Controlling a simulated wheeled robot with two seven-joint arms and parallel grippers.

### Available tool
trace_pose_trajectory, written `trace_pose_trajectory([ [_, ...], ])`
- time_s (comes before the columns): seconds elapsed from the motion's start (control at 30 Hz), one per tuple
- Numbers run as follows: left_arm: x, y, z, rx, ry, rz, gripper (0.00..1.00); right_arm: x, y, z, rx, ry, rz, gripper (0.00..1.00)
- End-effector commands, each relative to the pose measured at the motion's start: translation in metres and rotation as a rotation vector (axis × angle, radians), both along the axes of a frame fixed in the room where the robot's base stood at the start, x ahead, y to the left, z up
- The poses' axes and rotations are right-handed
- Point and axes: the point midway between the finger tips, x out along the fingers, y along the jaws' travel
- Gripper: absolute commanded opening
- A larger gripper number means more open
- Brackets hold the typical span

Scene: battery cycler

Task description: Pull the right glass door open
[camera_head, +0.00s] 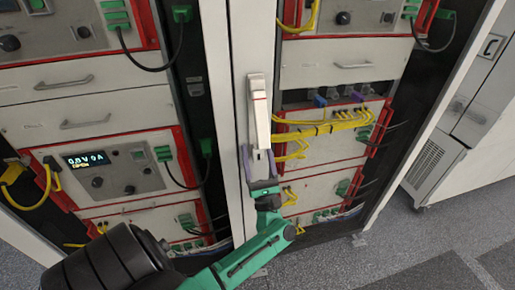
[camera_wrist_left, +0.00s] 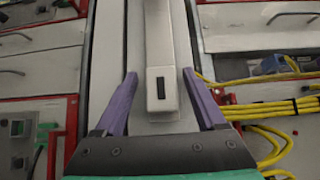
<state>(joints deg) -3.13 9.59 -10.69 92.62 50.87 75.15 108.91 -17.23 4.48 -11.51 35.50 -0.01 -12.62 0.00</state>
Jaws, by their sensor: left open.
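The right glass door shows as a pale vertical frame (camera_head: 265,40) with clear glass over the right-hand equipment bay. It looks shut. Its long white handle (camera_head: 258,105) stands upright on this frame and also shows in the left wrist view (camera_wrist_left: 162,45). My left gripper (camera_head: 258,160) is at the handle's lower end. In the left wrist view its two purple fingers (camera_wrist_left: 159,80) are open, one on each side of the handle's lower end, with visible gaps. My right gripper is not in view.
Behind the doors stand racks of instruments with red trim, yellow cables (camera_head: 330,125) and green connectors. A lit display (camera_head: 86,160) is on the left. A grey-white cabinet (camera_head: 470,120) stands at the far right. Grey floor (camera_head: 420,240) is free at the lower right.

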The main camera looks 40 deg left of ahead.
Motion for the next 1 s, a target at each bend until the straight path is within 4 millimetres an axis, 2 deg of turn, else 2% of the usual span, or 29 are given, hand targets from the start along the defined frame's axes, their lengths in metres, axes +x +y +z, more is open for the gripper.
trace_pose_trajectory([
  [0.13, 0.0000, -0.0001, -0.0011, 0.000, 0.000, 0.000, 0.72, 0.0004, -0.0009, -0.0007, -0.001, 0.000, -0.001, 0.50],
  [0.17, 0.0000, -0.0002, -0.0010, 0.000, 0.000, 0.000, 0.69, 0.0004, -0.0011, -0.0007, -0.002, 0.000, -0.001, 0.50],
  [0.2, 0.0000, -0.0002, -0.0011, 0.000, 0.000, 0.000, 0.53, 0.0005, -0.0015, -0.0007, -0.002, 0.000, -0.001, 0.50],
  [0.33, -0.0001, -0.0005, -0.0011, 0.000, 0.001, -0.001, 0.04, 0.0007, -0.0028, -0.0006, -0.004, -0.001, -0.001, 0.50],
  [0.37, -0.0001, -0.0003, -0.0011, 0.000, 0.001, -0.001, 0.00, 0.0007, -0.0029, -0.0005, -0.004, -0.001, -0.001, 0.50],
  [1.0, -0.0003, -0.0006, -0.0013, 0.000, 0.001, -0.001, 0.00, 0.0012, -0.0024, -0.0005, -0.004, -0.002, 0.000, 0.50],
])
